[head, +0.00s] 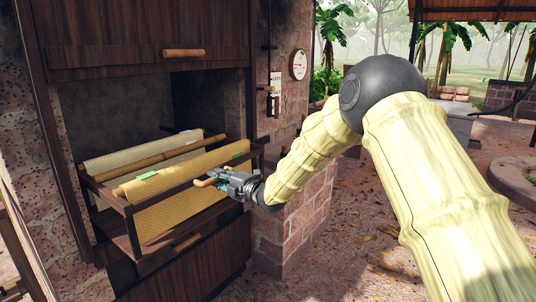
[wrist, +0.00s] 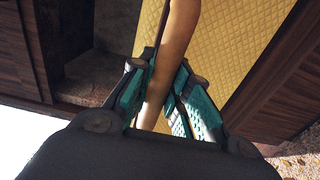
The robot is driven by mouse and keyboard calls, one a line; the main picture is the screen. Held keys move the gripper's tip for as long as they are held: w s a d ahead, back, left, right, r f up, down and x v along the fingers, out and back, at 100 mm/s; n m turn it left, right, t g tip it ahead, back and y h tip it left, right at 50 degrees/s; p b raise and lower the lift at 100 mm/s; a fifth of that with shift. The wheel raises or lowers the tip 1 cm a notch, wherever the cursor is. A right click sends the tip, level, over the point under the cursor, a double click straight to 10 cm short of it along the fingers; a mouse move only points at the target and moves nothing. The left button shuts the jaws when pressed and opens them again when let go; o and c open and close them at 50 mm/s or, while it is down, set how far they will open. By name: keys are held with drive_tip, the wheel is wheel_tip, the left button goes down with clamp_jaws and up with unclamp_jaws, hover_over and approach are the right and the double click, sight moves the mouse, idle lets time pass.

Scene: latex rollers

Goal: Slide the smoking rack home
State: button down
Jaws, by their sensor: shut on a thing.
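The smoking rack (head: 132,222) is a dark wooden frame pulled partway out of the smokehouse opening. Yellow textured latex sheets (head: 165,213) hang from its bars. A light wooden handle bar (head: 206,182) is at its front right. My gripper (head: 222,180) is at the front of the rack, shut on that bar. In the wrist view the wooden bar (wrist: 180,45) runs between the teal finger pads, with a yellow sheet (wrist: 225,45) behind it. The rack's inner end and its runners are hidden.
The dark smokehouse opening (head: 110,110) lies behind the rack. A raised door (head: 150,30) with a wooden handle is above, and a lower panel (head: 190,265) with a handle is below. A brick pillar (head: 300,215) stands close on the right, with a dial (head: 299,65) on the wall above.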

drive_tip(key=b+x, duration=0.1)
drive_tip(key=x, duration=1.6)
idle(1.0)
drive_tip(key=shift+w+d+b, duration=0.1)
drive_tip(key=shift+w+b, duration=0.05)
drive_tip(key=shift+b, duration=0.15)
